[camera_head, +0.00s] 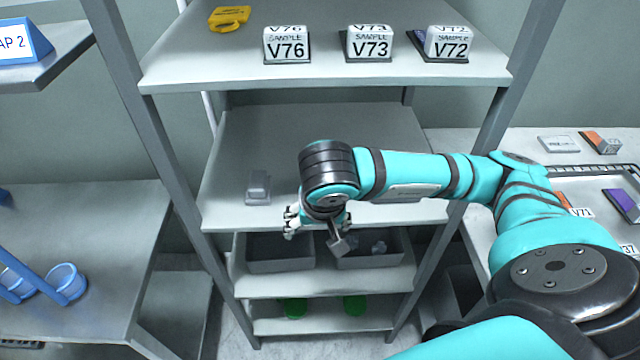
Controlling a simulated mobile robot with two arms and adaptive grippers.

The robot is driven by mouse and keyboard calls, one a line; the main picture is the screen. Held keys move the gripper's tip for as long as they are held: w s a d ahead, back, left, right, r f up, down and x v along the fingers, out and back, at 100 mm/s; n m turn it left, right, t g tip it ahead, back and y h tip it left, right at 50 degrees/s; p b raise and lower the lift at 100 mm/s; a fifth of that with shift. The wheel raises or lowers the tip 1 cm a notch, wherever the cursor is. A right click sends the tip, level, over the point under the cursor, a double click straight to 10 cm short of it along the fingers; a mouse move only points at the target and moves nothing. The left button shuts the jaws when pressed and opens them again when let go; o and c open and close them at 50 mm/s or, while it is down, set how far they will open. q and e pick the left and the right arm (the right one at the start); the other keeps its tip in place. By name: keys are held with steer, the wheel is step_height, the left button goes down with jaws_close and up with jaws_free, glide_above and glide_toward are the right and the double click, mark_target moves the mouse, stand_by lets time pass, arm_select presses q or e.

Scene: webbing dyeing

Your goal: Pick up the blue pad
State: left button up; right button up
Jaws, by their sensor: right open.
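A dark blue piece, which may be the blue pad (420,38), shows at the left side of the white V72 sample block (449,43) on the top shelf. The block hides part of it, so its full shape cannot be told. My right gripper (317,229) is open at the front of the middle shelf, well below and to the left of that piece. I see nothing held between its fingers. My left gripper is not in view.
White blocks V76 (286,46) and V73 (369,43) and a yellow object (229,17) share the top shelf (190,75). A grey block (258,186) is on the middle shelf. Grey bins (280,268) stand below. Rack posts flank the shelves. A purple item (626,204) lies at right.

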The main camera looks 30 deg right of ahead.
steer(key=shift+h, duration=0.4)
steer(key=w+d+p, duration=0.1)
steer(key=w+d, duration=0.1)
steer(key=w, duration=0.1)
steer(key=w+d+p, duration=0.2)
steer(key=w+d, duration=0.1)
steer(key=w, duration=0.1)
steer(key=w+d+p, duration=0.1)
steer(key=w+d, duration=0.1)
steer(key=w, duration=0.1)
steer(key=shift+w+d+r, duration=0.2)
steer(key=shift+d+r, duration=0.15)
steer(key=shift+p+x, duration=0.75)
steer(key=shift+x, duration=1.85)
steer(key=shift+w, duration=0.1)
steer(key=c, duration=1.3)
steer(key=shift+r, duration=0.15)
